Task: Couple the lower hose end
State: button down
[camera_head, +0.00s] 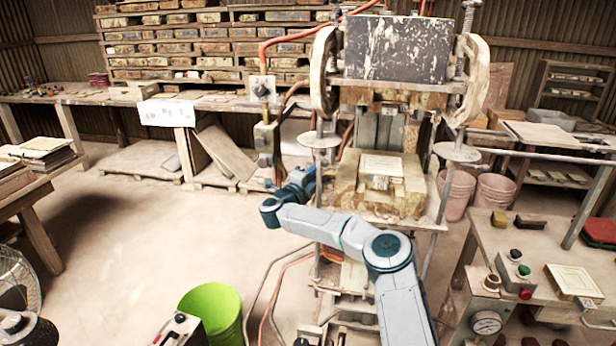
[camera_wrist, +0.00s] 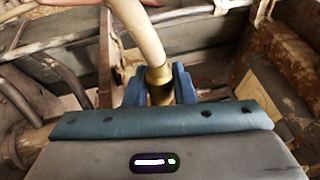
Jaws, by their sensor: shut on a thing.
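In the wrist view a pale beige hose (camera_wrist: 142,32) runs down to a brass-coloured hose end (camera_wrist: 159,76). My gripper (camera_wrist: 160,88) is shut on this hose end, with a blue finger on either side. In the head view my gripper (camera_head: 298,184) is at the left side of the tile press (camera_head: 345,192), below the hanging valve box; its fingers and the held hose end are too small to make out there. The tip of the hose end is hidden between the fingers and behind the gripper body. I cannot tell which fitting it faces or whether it touches one.
The press's left post (camera_head: 318,150) and block-like bed stand close to the right of my gripper. A lime-green bucket (camera_head: 212,310) stands on the floor in front. A control table (camera_head: 470,262) is at right. Metal bars (camera_wrist: 60,45) and pipes crowd the wrist view.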

jog(key=c, duration=1.6)
grip_release()
jog(key=shift+d+f, duration=0.15)
jog(key=shift+d, duration=0.2)
jog(key=o, duration=0.4)
jog(key=shift+d, duration=0.15)
jog(key=shift+a, duration=0.2)
jog(key=shift+s+a, duration=0.15)
jog(key=b+v, duration=0.4)
jog(key=v, duration=0.9)
jog(key=shift+s, duration=0.2)
jog(key=shift+a, duration=0.1)
